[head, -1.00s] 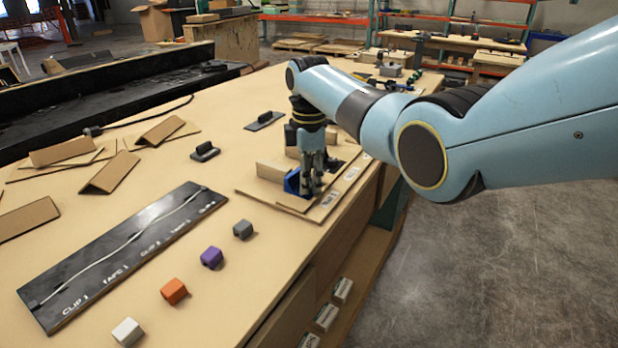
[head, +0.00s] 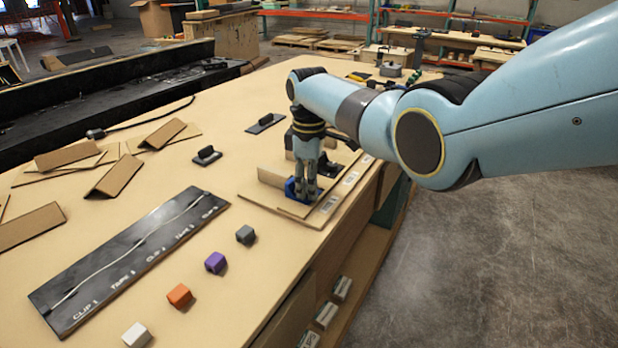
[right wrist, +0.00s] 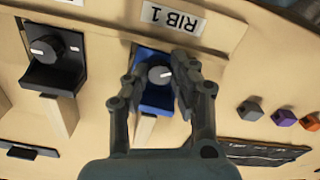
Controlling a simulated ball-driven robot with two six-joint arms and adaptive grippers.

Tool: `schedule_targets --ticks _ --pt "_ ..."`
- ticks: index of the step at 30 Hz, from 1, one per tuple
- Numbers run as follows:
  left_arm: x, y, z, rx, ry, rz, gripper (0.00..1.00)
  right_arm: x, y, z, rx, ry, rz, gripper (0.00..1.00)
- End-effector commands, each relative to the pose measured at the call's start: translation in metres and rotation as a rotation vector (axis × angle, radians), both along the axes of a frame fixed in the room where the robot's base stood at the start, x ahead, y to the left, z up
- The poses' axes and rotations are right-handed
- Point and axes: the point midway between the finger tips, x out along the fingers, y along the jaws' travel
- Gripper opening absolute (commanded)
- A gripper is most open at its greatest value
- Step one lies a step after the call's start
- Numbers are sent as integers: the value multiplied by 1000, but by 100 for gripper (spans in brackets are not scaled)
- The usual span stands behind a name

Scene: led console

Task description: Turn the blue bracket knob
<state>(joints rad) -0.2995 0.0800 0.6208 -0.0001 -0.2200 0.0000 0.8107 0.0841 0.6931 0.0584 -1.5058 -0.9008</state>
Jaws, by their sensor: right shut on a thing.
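The blue bracket (head: 290,188) stands on the cardboard panel (head: 258,200) near the table's right edge, mostly behind my right gripper (head: 305,192) in the head view. In the right wrist view the blue bracket (right wrist: 152,98) carries a round grey knob (right wrist: 157,75) with a light pointer mark. My right gripper (right wrist: 161,66) has a finger on either side of this knob and is shut on it. A label reading RIB 1 (right wrist: 188,19) is beside the bracket. My left gripper is not in view.
A black bracket with a similar knob (right wrist: 43,48) stands beside the blue one. Several small blocks, including an orange one (head: 179,295) and a purple one (head: 215,262), lie near a black clip-and-tape board (head: 75,310). Folded cardboard pieces (head: 115,175) lie at left.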

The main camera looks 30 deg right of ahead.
Motion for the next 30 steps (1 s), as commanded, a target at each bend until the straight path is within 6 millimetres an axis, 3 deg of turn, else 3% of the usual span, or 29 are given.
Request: schedule_targets --ticks 15,30 --pt "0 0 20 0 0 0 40 1 0 2 -1 -3 -448 0" --pt "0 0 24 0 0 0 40 2 0 3 -1 -5 -639 0"
